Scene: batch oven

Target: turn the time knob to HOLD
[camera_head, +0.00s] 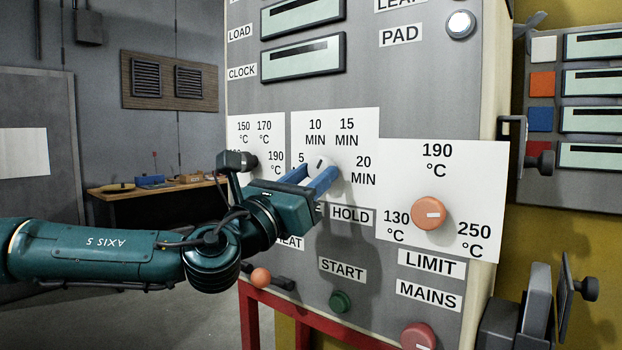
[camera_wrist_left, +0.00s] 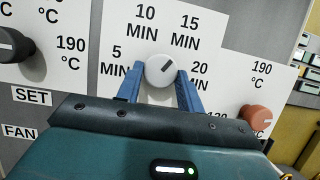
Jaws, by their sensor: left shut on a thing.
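The time knob (camera_head: 318,162) is a round white knob on the white dial plate, marked 5, 10, 15 and 20 MIN. In the left wrist view the knob (camera_wrist_left: 158,74) shows a dark pointer mark aimed to the upper right, roughly between 15 MIN and 20 MIN. My left gripper (camera_head: 320,171) is shut on the knob, one blue finger on each side; both fingers also show in the left wrist view (camera_wrist_left: 159,78). The HOLD label (camera_head: 352,215) is below the dial in the head view; the gripper hides it in the wrist view.
An orange limit knob (camera_head: 429,213) is to the right of the dial. A dark knob (camera_head: 237,161) is close by on the left, partly behind my gripper. A green START button (camera_head: 340,302) and a red MAINS knob (camera_head: 418,337) are lower down.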

